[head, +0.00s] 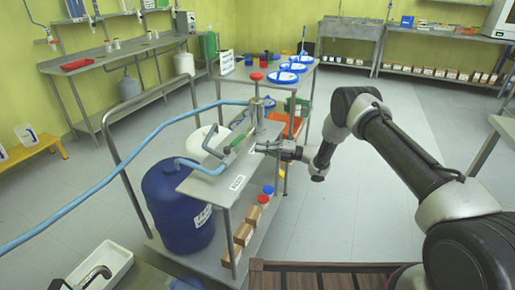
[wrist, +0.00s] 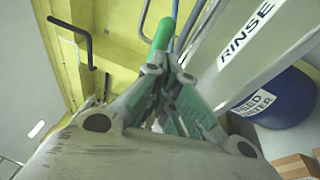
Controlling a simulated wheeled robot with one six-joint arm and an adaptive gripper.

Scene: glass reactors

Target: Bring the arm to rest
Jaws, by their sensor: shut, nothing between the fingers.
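My arm reaches in from the right in the head view, bent at the elbow. My gripper (head: 259,148) is at the near right edge of the metal cart (head: 205,183), beside a green-handled lever (head: 238,141). In the wrist view my gripper (wrist: 172,78) has its fingers together with nothing between them. The green handle (wrist: 163,35) shows just beyond the fingertips. I cannot tell whether they touch it.
The cart carries a blue drum (head: 178,205), a red-topped valve (head: 257,77) and a blue hose (head: 110,180). Small brown boxes (head: 243,233) sit on its lower shelf. A table with blue dishes (head: 284,77) stands behind. The floor right of the cart (head: 330,225) is clear.

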